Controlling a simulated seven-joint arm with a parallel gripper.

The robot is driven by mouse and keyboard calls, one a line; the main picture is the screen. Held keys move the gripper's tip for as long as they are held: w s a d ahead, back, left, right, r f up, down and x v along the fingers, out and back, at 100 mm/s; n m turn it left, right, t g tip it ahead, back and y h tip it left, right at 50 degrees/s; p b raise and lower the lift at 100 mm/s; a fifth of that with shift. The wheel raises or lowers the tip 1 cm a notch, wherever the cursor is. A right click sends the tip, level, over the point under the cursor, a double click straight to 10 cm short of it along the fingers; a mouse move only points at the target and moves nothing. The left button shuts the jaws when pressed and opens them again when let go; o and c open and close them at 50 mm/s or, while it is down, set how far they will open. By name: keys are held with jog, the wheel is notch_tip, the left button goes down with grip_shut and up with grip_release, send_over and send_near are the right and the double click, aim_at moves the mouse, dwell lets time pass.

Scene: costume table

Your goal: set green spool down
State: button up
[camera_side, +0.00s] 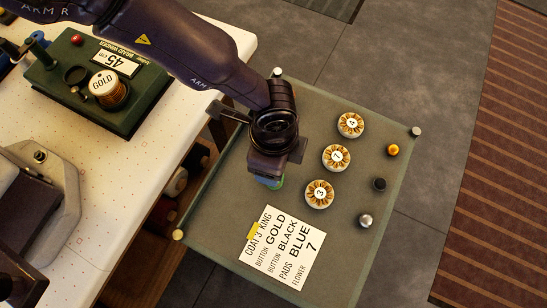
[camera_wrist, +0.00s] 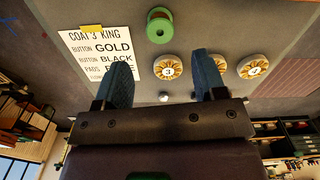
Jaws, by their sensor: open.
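In the wrist view the green spool (camera_wrist: 159,32) shows beyond my fingertips, with a round green flange facing the camera. It appears to rest on the grey-green table top (camera_wrist: 205,25). My gripper (camera_wrist: 163,60) is open, its two blue fingers spread apart with nothing between them. In the side view my gripper (camera_side: 268,181) hangs over the left middle of the table, and only a sliver of the green spool (camera_side: 279,184) shows beside the fingers. The rest is hidden behind my gripper, so any contact with the table is hard to see there.
Three numbered flower discs (camera_side: 336,158) stand in a row to the right. An orange button (camera_side: 392,150), a black button (camera_side: 379,184) and a silver button (camera_side: 365,220) lie beyond them. An order card (camera_side: 281,247) lies in front. A gold spool (camera_side: 107,89) sits on the green winder at left.

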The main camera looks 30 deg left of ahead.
jog(key=w+a+r+n+t, duration=0.1)
jog(key=w+a+r+n, duration=0.1)
jog(key=a+r, duration=0.5)
jog(key=w+a+r+n, duration=0.2)
jog(key=a+r, duration=0.2)
jog(key=r, duration=0.6)
jog(key=w+a+r+n+t, duration=0.1)
jog(key=w+a+r+n, duration=0.15)
jog(key=a+r, duration=0.45)
jog(key=s+a+r+n+t, duration=0.1)
jog(key=s+a+r+n, duration=0.3)
jog(key=s+a, duration=0.3)
jog(key=s+a+r+n+t, duration=0.2)
jog(key=s+a+r+n, duration=0.3)
jog(key=a, duration=0.6)
jog(key=s+r, duration=0.2)
jog(key=s, duration=0.1)
jog(key=shift+a+r, duration=0.15)
jog(key=shift+a, duration=0.1)
jog(key=shift+o, duration=0.6)
jog(key=shift+s+a+n+t, duration=0.2)
jog(key=shift+s+n+t, duration=0.15)
jog(key=shift+s, duration=0.1)
